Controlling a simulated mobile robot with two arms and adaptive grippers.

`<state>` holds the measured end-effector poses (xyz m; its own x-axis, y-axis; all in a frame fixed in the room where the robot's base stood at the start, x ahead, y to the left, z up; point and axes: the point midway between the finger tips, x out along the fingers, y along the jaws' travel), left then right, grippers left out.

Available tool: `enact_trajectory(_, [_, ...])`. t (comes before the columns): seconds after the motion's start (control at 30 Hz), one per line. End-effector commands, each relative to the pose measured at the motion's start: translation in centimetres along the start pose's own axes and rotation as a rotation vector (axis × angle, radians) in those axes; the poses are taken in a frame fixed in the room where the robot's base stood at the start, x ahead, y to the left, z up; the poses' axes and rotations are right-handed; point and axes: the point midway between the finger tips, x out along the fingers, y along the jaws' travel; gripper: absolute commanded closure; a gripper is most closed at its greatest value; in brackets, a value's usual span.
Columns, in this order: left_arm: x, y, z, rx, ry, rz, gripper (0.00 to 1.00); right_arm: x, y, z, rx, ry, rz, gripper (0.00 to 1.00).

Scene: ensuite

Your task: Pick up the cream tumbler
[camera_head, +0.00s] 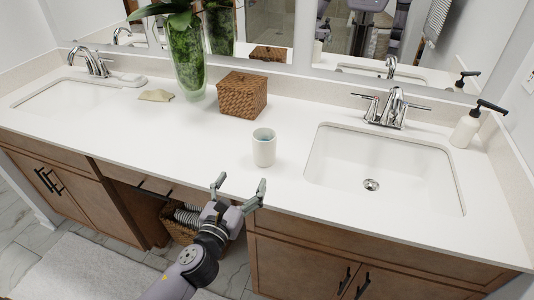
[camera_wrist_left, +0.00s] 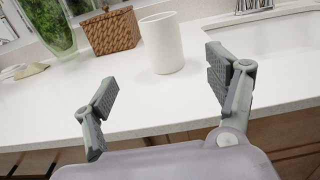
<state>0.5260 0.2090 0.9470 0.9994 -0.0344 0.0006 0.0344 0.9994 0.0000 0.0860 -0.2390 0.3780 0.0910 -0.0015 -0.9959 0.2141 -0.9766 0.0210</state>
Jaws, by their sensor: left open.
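The cream tumbler (camera_head: 264,149) stands upright on the white countertop, left of the right-hand sink. Its inside looks bluish in the head view. My left gripper (camera_head: 239,190) is open and empty at the counter's front edge, a little short of the tumbler and apart from it. In the left wrist view the tumbler (camera_wrist_left: 162,44) stands beyond the open fingers (camera_wrist_left: 160,90), between them and nearer the right finger. My right gripper is not in either view.
A woven basket (camera_head: 242,95) stands behind the tumbler to the left, with a green glass vase (camera_head: 188,68) further left. The sink (camera_head: 385,165), chrome faucet (camera_head: 396,107) and soap dispenser (camera_head: 467,128) are on the right. The counter around the tumbler is clear.

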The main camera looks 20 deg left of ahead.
Motion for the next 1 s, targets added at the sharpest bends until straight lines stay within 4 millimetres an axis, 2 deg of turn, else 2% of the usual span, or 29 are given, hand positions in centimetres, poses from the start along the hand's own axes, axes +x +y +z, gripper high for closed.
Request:
enact_trajectory(0.5, [10.1,-0.1,0.2,0.0,-0.001,0.0,0.21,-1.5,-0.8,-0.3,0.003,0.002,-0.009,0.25])
enact_trajectory(0.83, [12.7,-0.1,0.3,-0.001,0.0,0.0,0.21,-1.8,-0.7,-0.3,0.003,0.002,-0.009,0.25])
enact_trajectory(1.0, [15.2,-0.3,0.8,-0.004,0.0,0.0,0.21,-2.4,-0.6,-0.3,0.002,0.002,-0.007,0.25])
